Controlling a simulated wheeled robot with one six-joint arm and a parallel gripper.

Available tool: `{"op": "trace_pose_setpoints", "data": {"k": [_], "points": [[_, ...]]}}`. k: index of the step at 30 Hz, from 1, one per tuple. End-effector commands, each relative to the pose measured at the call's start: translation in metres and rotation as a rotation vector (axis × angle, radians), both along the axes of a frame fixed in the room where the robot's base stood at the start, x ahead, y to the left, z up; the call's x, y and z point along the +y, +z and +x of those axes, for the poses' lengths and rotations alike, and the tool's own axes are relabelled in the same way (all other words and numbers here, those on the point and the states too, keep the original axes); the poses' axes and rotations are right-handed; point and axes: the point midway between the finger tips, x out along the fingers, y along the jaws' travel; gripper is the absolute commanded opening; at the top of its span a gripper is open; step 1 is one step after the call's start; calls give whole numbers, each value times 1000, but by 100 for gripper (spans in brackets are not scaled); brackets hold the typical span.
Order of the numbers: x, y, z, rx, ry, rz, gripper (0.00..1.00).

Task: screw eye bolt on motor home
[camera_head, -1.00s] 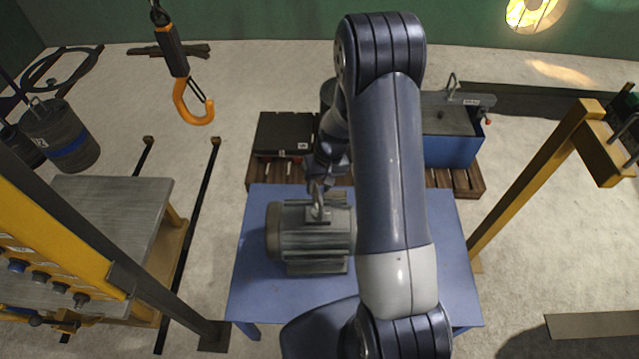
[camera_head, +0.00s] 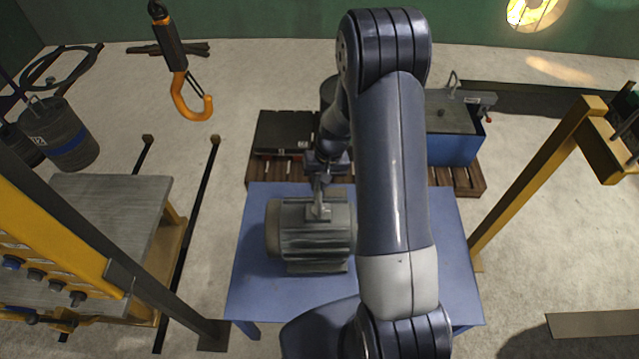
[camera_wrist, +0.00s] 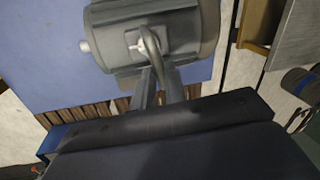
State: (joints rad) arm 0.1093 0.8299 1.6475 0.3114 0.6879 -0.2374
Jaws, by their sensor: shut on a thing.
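The motor (camera_head: 310,245) is a grey ribbed housing lying on its side on the blue table (camera_head: 255,295). It also shows in the wrist view (camera_wrist: 185,35), with a flat pad on its top. The eye bolt (camera_wrist: 151,42) is a grey metal ring standing at that pad. My gripper (camera_wrist: 158,78) is shut on the eye bolt, its two fingers reaching to the ring. In the head view my gripper (camera_head: 320,200) is over the top of the motor. The bolt's shank and threads are hidden, so I cannot tell how deep it sits.
An orange hook (camera_head: 190,97) hangs at the upper left. A grey bench (camera_head: 110,210) and a yellow post stand left. A pallet (camera_head: 467,180) with a black case (camera_head: 283,132) and a blue box (camera_head: 455,150) lies behind the table. A yellow frame (camera_head: 530,185) stands right.

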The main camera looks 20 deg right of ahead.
Motion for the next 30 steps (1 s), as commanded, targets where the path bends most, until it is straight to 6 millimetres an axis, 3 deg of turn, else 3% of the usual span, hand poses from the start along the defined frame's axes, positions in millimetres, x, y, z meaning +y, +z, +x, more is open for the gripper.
{"op": "trace_pose_setpoints", "data": {"k": [7,18,19,26,30], "points": [[0,-1,-1,-2,-166,1,0],[0,1,-1,-1,-191,1,0],[0,1,-1,-1,-190,1,15],[0,0,-1,-1,-189,1,34],[0,0,-1,-1,-189,1,34]]}}
